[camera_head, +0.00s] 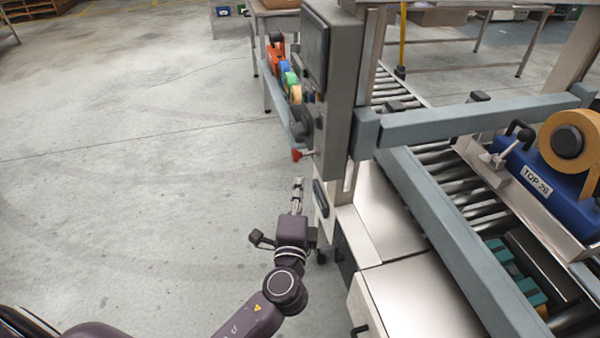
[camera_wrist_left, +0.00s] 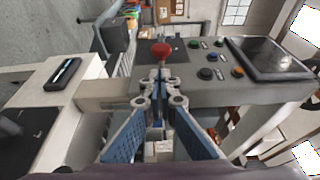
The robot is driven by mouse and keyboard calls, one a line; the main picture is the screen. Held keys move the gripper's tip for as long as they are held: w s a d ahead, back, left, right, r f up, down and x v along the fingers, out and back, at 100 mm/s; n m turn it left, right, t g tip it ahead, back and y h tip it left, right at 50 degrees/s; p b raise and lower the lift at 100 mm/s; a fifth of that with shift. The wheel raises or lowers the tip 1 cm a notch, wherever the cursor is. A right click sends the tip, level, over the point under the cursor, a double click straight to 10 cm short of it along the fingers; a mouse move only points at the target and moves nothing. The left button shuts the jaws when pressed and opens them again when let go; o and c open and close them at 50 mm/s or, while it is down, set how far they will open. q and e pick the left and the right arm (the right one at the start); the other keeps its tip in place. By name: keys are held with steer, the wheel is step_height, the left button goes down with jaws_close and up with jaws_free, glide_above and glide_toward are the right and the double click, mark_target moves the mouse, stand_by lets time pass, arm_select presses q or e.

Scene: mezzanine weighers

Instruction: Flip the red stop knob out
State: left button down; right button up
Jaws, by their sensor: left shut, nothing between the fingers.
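The red stop knob (camera_head: 296,155) sticks out on a short stem from the side of the grey control box (camera_head: 340,80), low on it. In the left wrist view the red knob (camera_wrist_left: 161,49) shows as a rounded cap just beyond my fingertips. My left gripper (camera_head: 298,184) is shut and empty, pointing up toward the knob from just below it in the head view. In the left wrist view its fingertips (camera_wrist_left: 160,76) meet in front of the knob's lower part. I cannot tell whether they touch it. My right gripper is in neither view.
Green, blue and orange buttons (camera_wrist_left: 205,73) and a dark screen (camera_wrist_left: 268,58) sit beside the knob. Tape rolls (camera_head: 276,55) stand on a shelf behind the box. A roller conveyor with the tape head (camera_head: 545,185) is at right. The floor (camera_head: 130,150) at left is clear.

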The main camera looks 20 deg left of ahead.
arm_select(q)
steer(key=shift+d+v, duration=0.2)
steer(key=shift+v, duration=1.9)
steer(key=shift+w+f, duration=0.15)
steer(key=s+f+g+h, duration=0.25)
steer(key=f+g, duration=0.25)
steer(key=f, duration=1.8)
steer(key=s+a+f+n+g, duration=0.1)
steer(key=s+f+n+g, duration=0.1)
steer(key=s+f, duration=0.45)
steer(key=s+f+n+g, duration=0.15)
steer(key=s+f, duration=0.25)
steer(key=f, duration=0.6)
steer(key=s+a+f+n+g, duration=0.1)
steer(key=s+f+n+g, duration=0.1)
steer(key=s+f, duration=0.4)
steer(key=s+a+f+n+g+h, duration=0.1)
steer(key=s+f, duration=0.5)
steer(key=s, duration=0.9)
steer(key=s+a+f+n+g+h, duration=0.1)
steer(key=s+f+n+g, duration=0.4)
steer(key=s, duration=0.6)
steer(key=shift+s+a+f+n, duration=0.35)
steer(key=shift+a+f+n, duration=0.2)
steer(key=shift+a+f, duration=0.2)
